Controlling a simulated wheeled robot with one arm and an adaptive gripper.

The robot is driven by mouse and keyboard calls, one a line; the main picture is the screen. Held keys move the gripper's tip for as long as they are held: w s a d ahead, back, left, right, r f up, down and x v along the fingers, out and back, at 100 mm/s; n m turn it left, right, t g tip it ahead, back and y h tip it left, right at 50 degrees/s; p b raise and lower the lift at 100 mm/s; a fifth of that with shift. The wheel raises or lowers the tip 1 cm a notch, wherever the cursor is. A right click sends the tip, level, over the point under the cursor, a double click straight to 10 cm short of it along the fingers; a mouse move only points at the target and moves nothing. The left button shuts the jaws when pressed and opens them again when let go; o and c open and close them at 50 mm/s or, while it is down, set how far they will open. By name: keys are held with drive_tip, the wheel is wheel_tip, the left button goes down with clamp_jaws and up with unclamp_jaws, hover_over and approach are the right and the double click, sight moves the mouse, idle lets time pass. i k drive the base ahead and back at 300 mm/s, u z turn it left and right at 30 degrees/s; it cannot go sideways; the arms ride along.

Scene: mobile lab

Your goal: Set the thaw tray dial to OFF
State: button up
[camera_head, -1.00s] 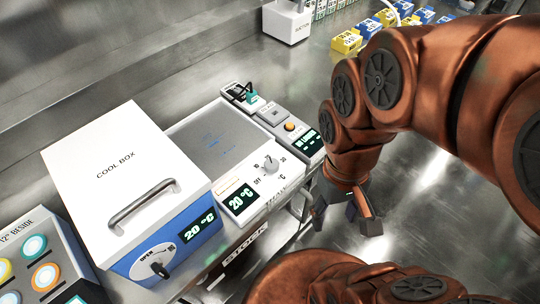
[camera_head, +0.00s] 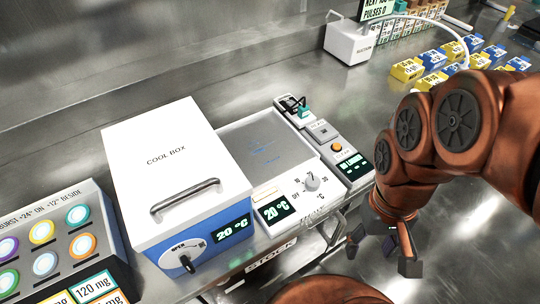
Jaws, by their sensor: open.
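The thaw tray (camera_head: 262,141) stands right of the cool box, a grey plate with a white front panel. Its dial (camera_head: 312,182) is a light round knob on that panel, with OFF marked to its left and numbers around it. The knob's pointer appears to point up, away from OFF. The tray's display (camera_head: 276,208) reads 20 °C. My gripper (camera_head: 384,243) is open and empty, to the right of and below the dial in the picture, apart from it. Nothing covers the dial.
The cool box (camera_head: 165,155) with a front handle and knob stands left of the tray. A small device with an orange button (camera_head: 336,147) stands close on the right. A panel of coloured buttons (camera_head: 45,240) is at far left. Vial boxes (camera_head: 430,60) stand behind my arm.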

sight(313, 182)
drive_tip(key=u, duration=1.05)
drive_tip(key=k, duration=0.4)
drive_tip(key=u, duration=0.15)
